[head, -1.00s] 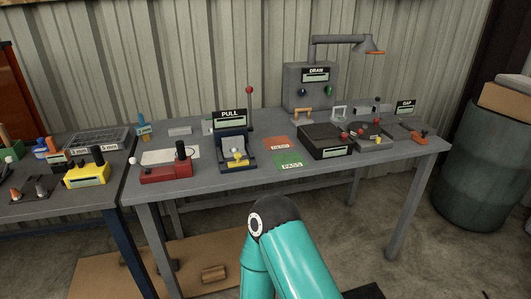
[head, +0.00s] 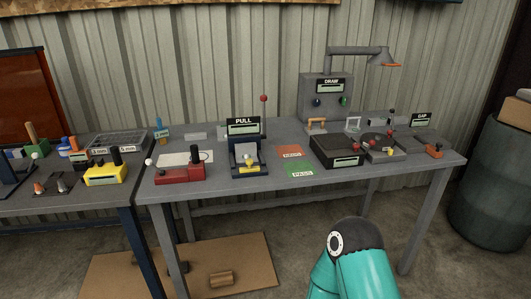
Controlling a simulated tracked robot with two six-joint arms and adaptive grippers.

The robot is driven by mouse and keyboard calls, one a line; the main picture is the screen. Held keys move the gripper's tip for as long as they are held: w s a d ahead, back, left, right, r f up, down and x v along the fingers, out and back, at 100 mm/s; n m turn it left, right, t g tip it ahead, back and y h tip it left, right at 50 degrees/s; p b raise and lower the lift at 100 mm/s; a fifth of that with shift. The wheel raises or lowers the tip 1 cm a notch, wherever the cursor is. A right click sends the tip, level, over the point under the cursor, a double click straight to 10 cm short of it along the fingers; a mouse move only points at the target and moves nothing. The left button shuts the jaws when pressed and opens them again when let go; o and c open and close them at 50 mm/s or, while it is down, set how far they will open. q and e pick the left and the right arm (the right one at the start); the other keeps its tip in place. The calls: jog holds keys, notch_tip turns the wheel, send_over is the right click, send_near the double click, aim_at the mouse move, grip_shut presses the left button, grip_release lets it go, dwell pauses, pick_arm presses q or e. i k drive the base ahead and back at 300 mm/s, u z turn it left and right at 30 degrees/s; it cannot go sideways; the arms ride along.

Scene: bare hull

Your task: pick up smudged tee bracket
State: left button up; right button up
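I cannot make out with certainty a smudged tee bracket in the head view. A small yellow piece (head: 250,162) sits at the front of the dark blue PULL station (head: 246,146) in the middle of the table; its shape and any smudge are too small to tell. A small grey block (head: 195,136) lies at the back of the table, and other small parts stand near the right end. Only a teal link of my own arm shows at the bottom right, below the table. Neither gripper is in view.
The grey table (head: 225,183) also carries a red device (head: 180,174), a red mat (head: 289,152), a green PASS mat (head: 298,169), a black box (head: 334,150) and a DRAW station with a lamp (head: 325,98). A second table with a yellow device (head: 106,176) adjoins left. A bin (head: 490,190) stands right.

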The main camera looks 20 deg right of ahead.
aim_at(244, 151)
jog(key=u, duration=0.05)
jog(key=i, duration=1)
jog(key=z, duration=0.1)
